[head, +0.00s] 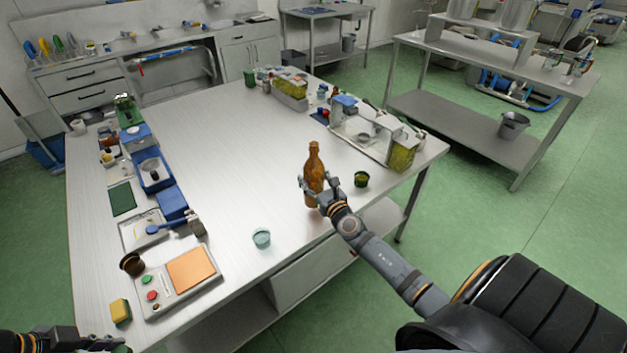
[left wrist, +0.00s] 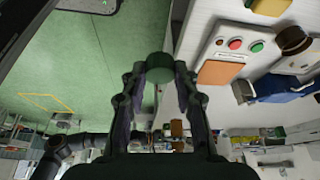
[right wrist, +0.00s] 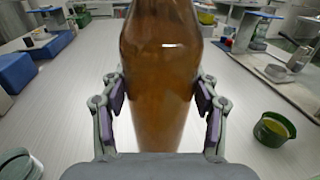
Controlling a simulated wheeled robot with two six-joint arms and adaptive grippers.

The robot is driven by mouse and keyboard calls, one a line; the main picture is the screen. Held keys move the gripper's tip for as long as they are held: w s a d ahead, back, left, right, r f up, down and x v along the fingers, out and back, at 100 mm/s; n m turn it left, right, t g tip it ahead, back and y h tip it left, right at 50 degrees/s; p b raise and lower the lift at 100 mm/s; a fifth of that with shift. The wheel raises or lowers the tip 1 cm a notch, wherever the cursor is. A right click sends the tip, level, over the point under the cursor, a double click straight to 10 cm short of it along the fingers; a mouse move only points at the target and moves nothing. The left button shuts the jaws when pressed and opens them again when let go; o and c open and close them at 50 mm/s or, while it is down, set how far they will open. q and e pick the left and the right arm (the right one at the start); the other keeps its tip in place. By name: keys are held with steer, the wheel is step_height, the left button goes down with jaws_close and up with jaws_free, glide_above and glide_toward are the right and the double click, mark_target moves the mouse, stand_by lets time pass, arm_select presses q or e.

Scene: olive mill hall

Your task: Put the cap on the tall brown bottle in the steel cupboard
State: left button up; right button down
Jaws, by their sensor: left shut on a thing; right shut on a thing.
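The tall brown bottle (head: 313,165) stands upright near the right front edge of the steel table. My right gripper (head: 319,192) is shut on its body, one finger on each side. In the right wrist view the bottle (right wrist: 160,70) fills the middle, its neck out of frame. My left gripper (left wrist: 160,80) is shut on a dark green round cap (left wrist: 159,66), held at its fingertips. In the head view the left gripper shows only at the bottom left corner, with a bit of the cap (head: 122,349). I cannot clearly identify a steel cupboard holding the bottle.
A button panel (head: 178,283), yellow block (head: 120,311) and brown cup (head: 132,263) lie near the left gripper. The table middle (head: 220,150) is clear.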

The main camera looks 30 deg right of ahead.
mark_target(314, 186)
steer(key=shift+w+f+b, duration=0.15)
steer(key=shift+f+b, duration=0.85)
steer(key=shift+f, duration=0.6)
steer(key=shift+f, duration=0.15)
steer(key=shift+c, duration=1.7)
jaws_free()
steer(key=shift+s, duration=0.25)
steer(key=s+a, duration=0.1)
steer(key=s, duration=1)
steer(key=shift+s+a+b, duration=0.15)
steer(key=shift+s+b, duration=0.2)
steer(key=shift+b, duration=0.1)
